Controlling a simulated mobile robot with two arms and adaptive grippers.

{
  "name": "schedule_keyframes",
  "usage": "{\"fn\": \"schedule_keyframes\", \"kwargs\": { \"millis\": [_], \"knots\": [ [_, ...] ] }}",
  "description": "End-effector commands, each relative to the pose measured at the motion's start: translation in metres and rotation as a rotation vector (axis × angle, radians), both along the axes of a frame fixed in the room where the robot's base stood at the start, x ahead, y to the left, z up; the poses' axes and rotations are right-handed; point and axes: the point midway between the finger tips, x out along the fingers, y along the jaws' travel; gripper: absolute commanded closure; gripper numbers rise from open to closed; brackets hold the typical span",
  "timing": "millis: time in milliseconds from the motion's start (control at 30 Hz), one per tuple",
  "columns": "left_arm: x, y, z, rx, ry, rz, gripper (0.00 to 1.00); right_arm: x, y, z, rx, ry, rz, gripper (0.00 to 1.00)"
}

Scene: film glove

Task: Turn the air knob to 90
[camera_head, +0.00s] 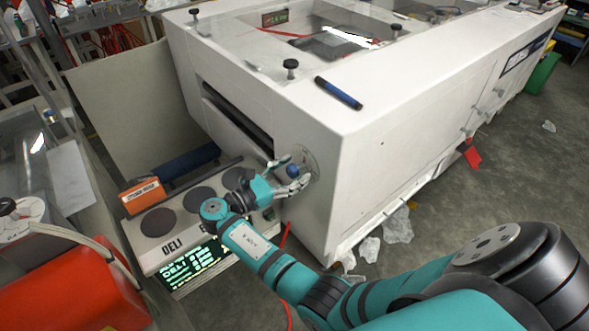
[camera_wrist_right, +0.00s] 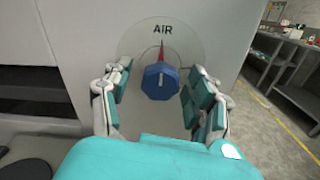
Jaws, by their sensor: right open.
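The air knob (camera_wrist_right: 160,82) is a blue faceted knob on a pale round plate marked AIR (camera_wrist_right: 161,30) on the white machine's end face. A red pointer (camera_wrist_right: 162,52) shows just above the knob, and the knob's pale mark is near vertical. In the head view the knob (camera_head: 293,170) is small, between the fingers. My right gripper (camera_head: 292,181) is open in front of the plate. In the right wrist view its fingers (camera_wrist_right: 158,98) stand on both sides of the knob, with gaps on each side. My left gripper is not in view.
The white machine (camera_head: 400,110) fills the middle, with a dark marker (camera_head: 338,92) on top. An orange box (camera_head: 142,196) stands on the left. Clear plastic scraps (camera_head: 398,226) lie on the floor.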

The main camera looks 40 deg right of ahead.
Motion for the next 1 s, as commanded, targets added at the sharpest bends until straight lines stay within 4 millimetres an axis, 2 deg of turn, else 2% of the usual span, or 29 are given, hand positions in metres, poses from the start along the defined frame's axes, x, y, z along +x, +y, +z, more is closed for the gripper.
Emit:
{"fn": "schedule_keyframes", "kwargs": {
  "millis": [67, 500, 767, 1000],
  "knots": [
    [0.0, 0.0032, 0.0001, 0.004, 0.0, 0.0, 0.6, -0.0001, 0.0, 0.0, 0.0, 0.0, 0.0, 0.41],
    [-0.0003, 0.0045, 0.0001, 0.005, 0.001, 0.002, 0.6, 0.0, -0.0005, -0.0001, 0.0, 0.0, 0.0, 0.98],
    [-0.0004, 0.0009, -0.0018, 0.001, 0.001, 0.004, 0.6, 0.0, -0.0006, -0.0005, 0.001, -0.023, 0.0, 0.98],
    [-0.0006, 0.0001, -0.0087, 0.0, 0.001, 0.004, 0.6, 0.0002, -0.0007, -0.0015, 0.01, -0.14, 0.0, 0.98]
  ]
}}
